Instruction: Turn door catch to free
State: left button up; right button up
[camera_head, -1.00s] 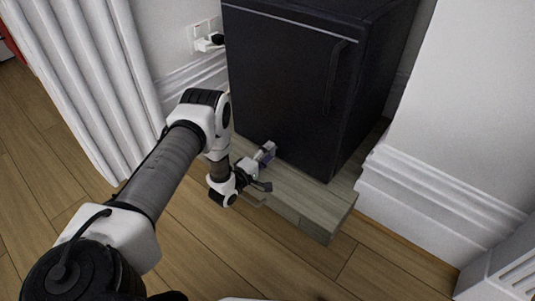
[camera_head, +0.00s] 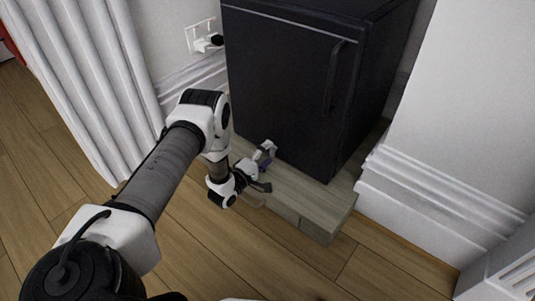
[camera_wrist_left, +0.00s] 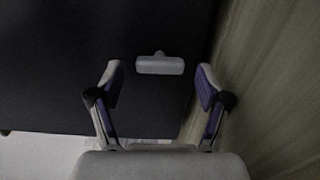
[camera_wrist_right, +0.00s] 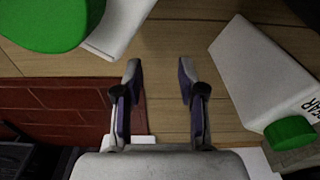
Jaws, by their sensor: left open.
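The door catch (camera_wrist_left: 160,65) is a small pale grey bar on a short stem. In the left wrist view it sits on the dark door of a black fridge (camera_head: 285,85), with the bar lying across the picture. My left gripper (camera_wrist_left: 160,82) is open, with one finger on each side of the catch and a gap to both. In the head view the left gripper (camera_head: 264,157) is low at the front of the fridge; the catch cannot be made out clearly there. My right gripper (camera_wrist_right: 158,75) is open and empty in its wrist view.
The fridge stands on a low wooden plinth (camera_head: 318,222). A white curtain (camera_head: 85,90) hangs at the left, and a wall socket (camera_head: 205,38) is behind. The right wrist view shows red brick (camera_wrist_right: 65,105), a green-capped white carton (camera_wrist_right: 265,80) and a green round object (camera_wrist_right: 40,20).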

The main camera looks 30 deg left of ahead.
pick_arm(q)
jog(key=s, duration=1.1)
jog(key=shift+s+a, duration=0.35)
jog(key=shift+a, duration=0.1)
